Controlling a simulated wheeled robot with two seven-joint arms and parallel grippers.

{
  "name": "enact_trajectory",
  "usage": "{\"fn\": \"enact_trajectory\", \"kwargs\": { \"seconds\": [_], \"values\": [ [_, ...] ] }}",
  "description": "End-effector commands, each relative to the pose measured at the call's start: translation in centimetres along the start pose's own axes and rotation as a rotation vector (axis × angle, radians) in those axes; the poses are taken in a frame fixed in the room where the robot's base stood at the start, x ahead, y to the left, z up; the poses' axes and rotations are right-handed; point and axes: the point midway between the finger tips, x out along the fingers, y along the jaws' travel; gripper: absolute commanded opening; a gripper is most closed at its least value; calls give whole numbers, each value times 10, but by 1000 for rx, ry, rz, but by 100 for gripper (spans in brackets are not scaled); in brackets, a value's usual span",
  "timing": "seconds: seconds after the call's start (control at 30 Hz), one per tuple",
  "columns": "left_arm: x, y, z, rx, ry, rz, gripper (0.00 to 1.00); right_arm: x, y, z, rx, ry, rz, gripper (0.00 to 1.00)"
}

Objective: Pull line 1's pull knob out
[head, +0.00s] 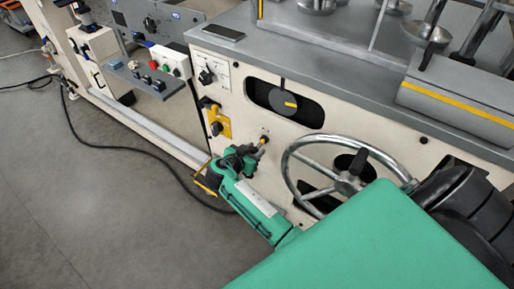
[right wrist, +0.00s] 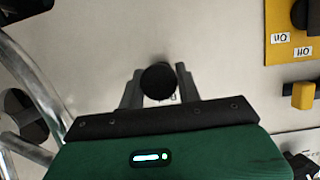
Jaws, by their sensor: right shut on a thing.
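The pull knob, a round black knob (right wrist: 158,81), shows in the right wrist view between the two grey fingers of my right gripper (right wrist: 158,88). The fingers are shut on its sides. In the head view my right gripper (head: 257,150) is at the cream front panel (head: 225,165), left of the handwheel. The dark fingers mostly hide the knob there; a small brass-coloured fitting shows at the fingertips. I cannot read a line number on the panel. My left gripper is not in view.
A metal spoked handwheel (head: 348,178) stands close to the right of my right gripper. A yellow plate with a switch (head: 216,122) is to the left, marked On and Off in the wrist view. A dark dial (head: 283,101) sits above. A black cable (head: 110,147) lies on the floor.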

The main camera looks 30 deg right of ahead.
Motion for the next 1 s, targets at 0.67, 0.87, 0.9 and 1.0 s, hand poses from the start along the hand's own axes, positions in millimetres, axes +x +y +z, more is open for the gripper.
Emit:
{"fn": "enact_trajectory", "kwargs": {
  "seconds": [0.67,0.87,0.9,1.0],
  "values": [
    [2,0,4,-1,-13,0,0,-8,0,2,-3,-7,-3,54],
    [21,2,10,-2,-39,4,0,-42,-1,1,-4,-9,-5,54],
    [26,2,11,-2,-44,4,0,-52,-1,1,-3,-10,-5,54],
    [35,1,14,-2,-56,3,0,-76,0,2,-4,-11,-5,54]
  ]
}}
